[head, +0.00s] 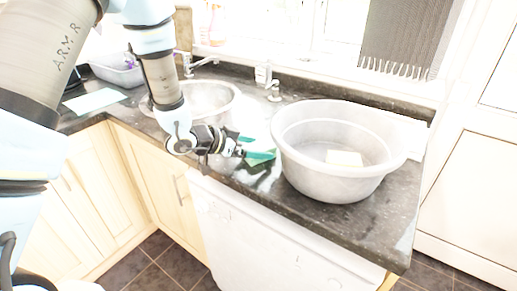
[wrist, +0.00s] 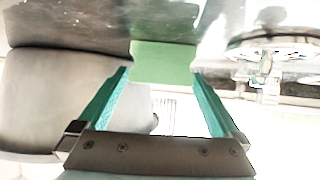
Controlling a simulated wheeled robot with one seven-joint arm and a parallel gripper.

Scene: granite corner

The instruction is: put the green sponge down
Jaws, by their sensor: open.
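The green sponge (wrist: 165,62) shows in the wrist view as a flat green block on the dark worktop, just beyond and between my fingertips. My gripper (wrist: 161,73) is open, with a teal finger on each side and a clear gap between them; I see no finger pressed on the sponge. In the head view my gripper (head: 262,148) is low over the worktop's front edge, just left of the grey basin (head: 300,170). There the sponge is hard to tell from the teal fingers.
The large grey basin stands on the granite worktop (head: 398,210) and holds a pale yellow block (head: 344,158). A round metal sink (head: 215,97) with taps (head: 267,82) lies behind my gripper. A grey tub (head: 122,72) stands at the back left.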

